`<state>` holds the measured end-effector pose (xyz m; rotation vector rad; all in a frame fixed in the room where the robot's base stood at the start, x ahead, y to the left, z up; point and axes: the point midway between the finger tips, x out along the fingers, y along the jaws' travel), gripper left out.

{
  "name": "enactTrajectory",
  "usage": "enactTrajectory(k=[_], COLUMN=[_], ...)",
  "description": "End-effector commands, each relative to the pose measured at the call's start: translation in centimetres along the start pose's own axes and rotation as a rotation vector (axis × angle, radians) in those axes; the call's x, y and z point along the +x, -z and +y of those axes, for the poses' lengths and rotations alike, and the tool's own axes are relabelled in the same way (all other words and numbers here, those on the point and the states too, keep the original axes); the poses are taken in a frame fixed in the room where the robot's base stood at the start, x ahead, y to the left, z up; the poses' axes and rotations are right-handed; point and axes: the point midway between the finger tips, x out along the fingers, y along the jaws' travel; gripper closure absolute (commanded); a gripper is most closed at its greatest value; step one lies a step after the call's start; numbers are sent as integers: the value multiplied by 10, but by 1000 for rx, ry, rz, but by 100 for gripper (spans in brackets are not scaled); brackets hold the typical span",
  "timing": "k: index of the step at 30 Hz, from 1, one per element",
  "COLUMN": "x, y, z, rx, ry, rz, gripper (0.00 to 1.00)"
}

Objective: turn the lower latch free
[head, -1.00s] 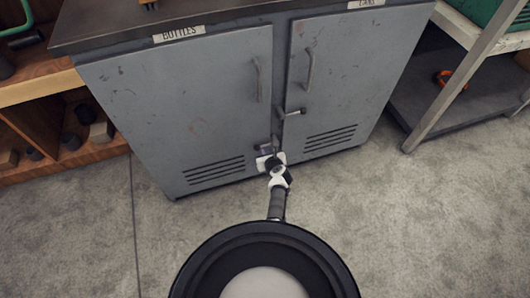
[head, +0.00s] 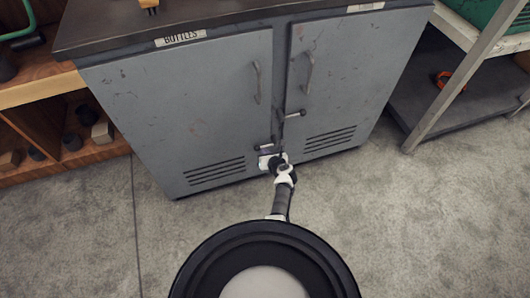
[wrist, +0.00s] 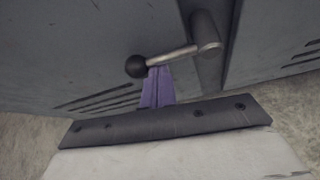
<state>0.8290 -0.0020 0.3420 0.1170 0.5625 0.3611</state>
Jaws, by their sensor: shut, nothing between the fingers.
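The lower latch (head: 264,147) sits low on the grey cabinet near the seam between its doors. In the wrist view its lever (wrist: 170,58) runs left and slightly down from a round pivot (wrist: 207,36) to a black ball knob (wrist: 137,66). My gripper (wrist: 159,72) is shut and empty. Its purple fingers end just under the lever, close to the knob; I cannot tell if they touch it. In the head view my gripper (head: 268,161) is just below the latch, its fingers mostly hidden. The upper latch (head: 294,114) points right.
The left door (head: 185,110) and right door (head: 340,80) look closed, each with a vertical handle. A wooden shelf (head: 90,155) stands at left and a metal rack (head: 450,90) at right. The concrete floor (head: 400,220) in front is clear.

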Motion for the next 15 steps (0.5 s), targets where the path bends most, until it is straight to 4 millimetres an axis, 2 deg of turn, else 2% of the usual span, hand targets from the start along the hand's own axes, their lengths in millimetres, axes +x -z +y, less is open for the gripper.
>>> enactTrajectory(k=[1, 15], x=[-1, -12], y=[-7, -29], z=[-1, -3], rx=[17, 340], ry=[-7, -199], rz=[-7, -12], gripper=[100, 100])
